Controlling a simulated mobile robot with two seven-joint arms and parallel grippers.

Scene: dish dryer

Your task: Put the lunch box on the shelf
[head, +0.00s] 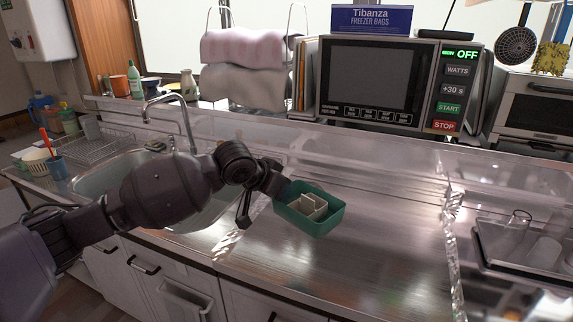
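The lunch box (323,226) is a green, open-topped rectangular box with a pale beige divider (307,206) inside. It is over the middle of the steel counter; I cannot tell whether it rests there or is held slightly above. My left gripper (263,203) is at its left end, near the back left corner. One dark finger part hangs down left of the box, apart from it. The other side meets the corner, where contact and grip are hidden. My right gripper is not in view. No shelf can be clearly picked out.
A sink (95,182) with a tap (181,112) lies left. A microwave (385,84) with a freezer bag box (371,19) on top stands behind, beside a towel rack (245,68). A tray of glassware (482,252) is at right. The counter (385,215) between is clear.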

